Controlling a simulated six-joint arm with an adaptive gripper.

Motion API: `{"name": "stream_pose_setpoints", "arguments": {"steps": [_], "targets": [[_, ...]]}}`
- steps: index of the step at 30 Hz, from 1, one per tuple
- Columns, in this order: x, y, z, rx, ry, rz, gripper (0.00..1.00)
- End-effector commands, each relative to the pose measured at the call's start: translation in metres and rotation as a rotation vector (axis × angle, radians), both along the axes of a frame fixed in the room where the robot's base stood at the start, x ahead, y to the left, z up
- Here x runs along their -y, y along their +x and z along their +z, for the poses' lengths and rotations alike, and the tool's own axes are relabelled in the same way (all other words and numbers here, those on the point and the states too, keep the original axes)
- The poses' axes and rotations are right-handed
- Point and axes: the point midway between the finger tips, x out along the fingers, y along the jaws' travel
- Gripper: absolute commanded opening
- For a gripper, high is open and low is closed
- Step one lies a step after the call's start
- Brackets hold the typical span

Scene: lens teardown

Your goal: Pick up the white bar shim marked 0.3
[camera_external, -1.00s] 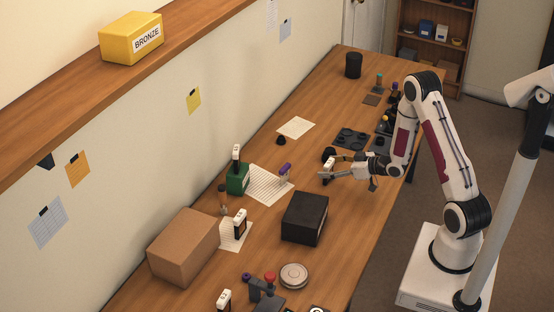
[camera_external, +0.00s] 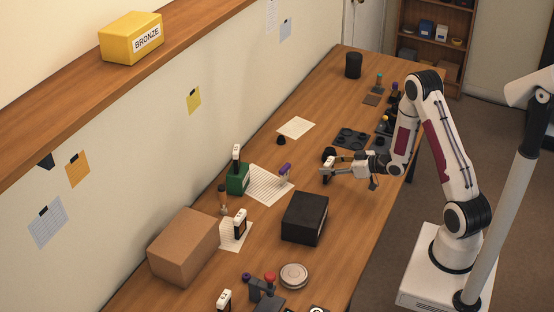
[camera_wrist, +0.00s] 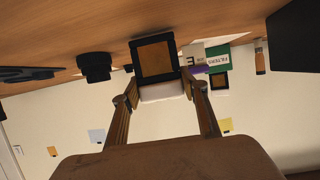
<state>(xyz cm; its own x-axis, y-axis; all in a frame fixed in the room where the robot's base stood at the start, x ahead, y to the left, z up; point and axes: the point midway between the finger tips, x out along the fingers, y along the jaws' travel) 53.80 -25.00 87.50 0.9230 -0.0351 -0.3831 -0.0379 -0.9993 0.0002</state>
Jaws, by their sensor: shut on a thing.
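A white bar (camera_wrist: 162,92) sits between my two fingertips in the wrist view, with a black square frame (camera_wrist: 139,62) with a brown middle attached at it. In the external view the white bar (camera_external: 329,160) is the small pale top of the piece at my gripper (camera_external: 328,172). My gripper (camera_wrist: 160,95) is shut on the bar. No marking on the bar can be read. I cannot tell whether the frame still touches the table.
A black box (camera_external: 305,218) stands in front of my gripper. Similar white-topped pieces stand by the cardboard box (camera_external: 184,247) and on a green block (camera_external: 237,180). A dark round part (camera_wrist: 95,67) is close beside the held piece.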

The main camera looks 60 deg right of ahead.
Motion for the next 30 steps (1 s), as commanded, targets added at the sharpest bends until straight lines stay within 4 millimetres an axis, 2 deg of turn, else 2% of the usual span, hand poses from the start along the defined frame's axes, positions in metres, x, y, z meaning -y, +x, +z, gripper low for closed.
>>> {"name": "stream_pose_setpoints", "arguments": {"steps": [8,21,30], "targets": [[0.0,0.0,0.022,0.002,-0.002,0.001,0.22],[0.0,0.0,0.07,0.004,-0.002,0.0,0.22],[0.0,0.0,0.09,0.001,0.0,0.0,0.22]]}}
